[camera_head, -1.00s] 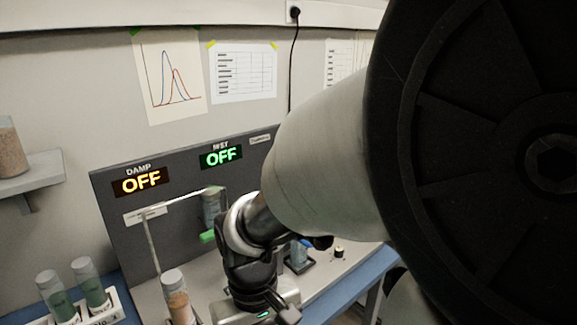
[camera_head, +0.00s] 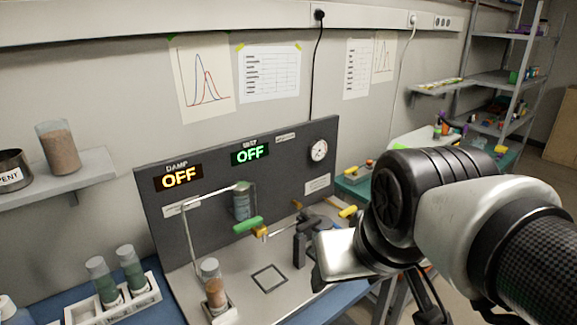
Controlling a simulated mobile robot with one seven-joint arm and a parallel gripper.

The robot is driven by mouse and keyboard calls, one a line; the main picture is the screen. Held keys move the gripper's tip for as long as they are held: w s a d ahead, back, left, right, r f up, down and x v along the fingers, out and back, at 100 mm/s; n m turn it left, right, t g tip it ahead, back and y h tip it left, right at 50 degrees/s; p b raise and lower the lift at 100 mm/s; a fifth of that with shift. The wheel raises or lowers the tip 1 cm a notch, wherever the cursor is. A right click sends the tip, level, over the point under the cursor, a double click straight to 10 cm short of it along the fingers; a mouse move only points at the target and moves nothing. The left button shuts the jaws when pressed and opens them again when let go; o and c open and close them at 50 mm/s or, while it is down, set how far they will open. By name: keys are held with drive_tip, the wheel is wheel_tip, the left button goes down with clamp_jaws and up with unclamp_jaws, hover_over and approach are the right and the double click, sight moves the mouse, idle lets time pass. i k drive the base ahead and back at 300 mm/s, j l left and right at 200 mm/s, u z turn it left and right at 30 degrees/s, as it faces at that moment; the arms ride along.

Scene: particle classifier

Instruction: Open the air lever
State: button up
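Two valve levers show at the instrument's dark panel (camera_head: 293,160). One has a green handle (camera_head: 247,225), left of my gripper. The other has a yellow handle (camera_head: 348,212), just behind and right of my gripper. I cannot read a label that tells which is the air lever. My gripper (camera_head: 304,236) is low over the right part of the grey base, in front of the panel. Its black fingers appear apart, with nothing seen between them. I cannot tell whether it touches anything. My wrist hides part of the base's right side.
The displays read DAMP OFF (camera_head: 179,177) and a second OFF (camera_head: 250,152). A round gauge (camera_head: 319,150) is on the panel. A clear tube (camera_head: 242,203) hangs at the panel; a vial with orange-brown grains (camera_head: 214,288) stands in front. A rack with green vials (camera_head: 132,299) is left.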

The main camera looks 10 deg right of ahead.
sight(351, 210)
drive_tip(key=k+z, duration=0.1)
drive_tip(key=z, duration=0.15)
drive_tip(key=k+z, duration=0.1)
drive_tip(key=z, duration=0.15)
drive_tip(key=i+l+u, duration=0.1)
drive_tip(key=u, duration=0.55)
drive_tip(key=i+l+u, duration=0.2)
drive_tip(key=l+u, duration=0.25)
drive_tip(key=l, duration=0.2)
drive_tip(key=l+u, duration=0.2)
drive_tip(key=l, duration=0.15)
drive_tip(key=i+l, duration=0.1)
drive_tip(key=l, duration=0.6)
drive_tip(key=i+l+u, duration=0.1)
drive_tip(key=l, duration=0.6)
drive_tip(key=i+l+u, duration=0.1)
drive_tip(key=l, duration=0.6)
